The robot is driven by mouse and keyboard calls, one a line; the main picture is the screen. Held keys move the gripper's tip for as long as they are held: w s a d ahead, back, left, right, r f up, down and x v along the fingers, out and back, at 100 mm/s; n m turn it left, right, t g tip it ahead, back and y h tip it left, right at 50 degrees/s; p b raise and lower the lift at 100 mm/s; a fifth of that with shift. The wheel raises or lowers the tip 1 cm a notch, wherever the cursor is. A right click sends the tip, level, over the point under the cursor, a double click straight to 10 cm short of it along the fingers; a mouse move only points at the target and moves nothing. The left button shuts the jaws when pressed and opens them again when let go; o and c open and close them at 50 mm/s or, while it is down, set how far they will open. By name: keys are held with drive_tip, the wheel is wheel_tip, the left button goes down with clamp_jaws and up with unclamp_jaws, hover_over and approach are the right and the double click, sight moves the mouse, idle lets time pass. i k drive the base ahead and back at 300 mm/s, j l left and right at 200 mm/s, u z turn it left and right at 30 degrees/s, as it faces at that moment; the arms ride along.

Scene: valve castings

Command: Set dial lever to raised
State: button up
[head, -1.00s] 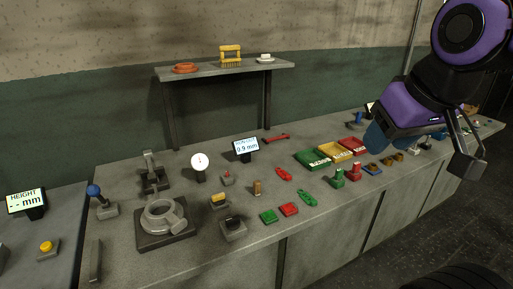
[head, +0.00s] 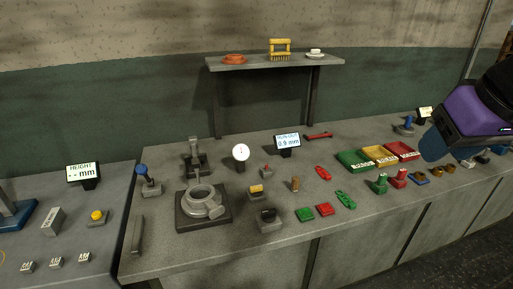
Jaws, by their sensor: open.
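A round white dial (head: 240,152) stands on a dark post near the middle of the bench. A small lever with a red tip (head: 267,170) stands on a grey base just right of it. A larger lever with a blue knob (head: 142,170) leans up and left from its grey base at the bench's left end. I cannot tell from the picture which of these is the dial lever. A run-out display (head: 288,141) reading 0.9 mm stands behind. My gripper's fingers are outside the picture; only my purple arm shows at the right edge, apart from the levers.
A grey ring-shaped casting (head: 200,199) sits on a dark plate before a clamp (head: 196,158). Green, yellow and red trays (head: 379,155) lie to the right. Several buttons and small parts dot the front. A shelf (head: 270,64) rises behind.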

sight(141, 169)
drive_tip(key=i+l+u, duration=0.2)
drive_tip(key=u, duration=0.15)
drive_tip(key=i+l+u, duration=0.1)
drive_tip(key=l+u, duration=0.25)
drive_tip(key=i+l+u, duration=0.15)
drive_tip(key=l+u, duration=0.2)
drive_tip(key=j, duration=0.1)
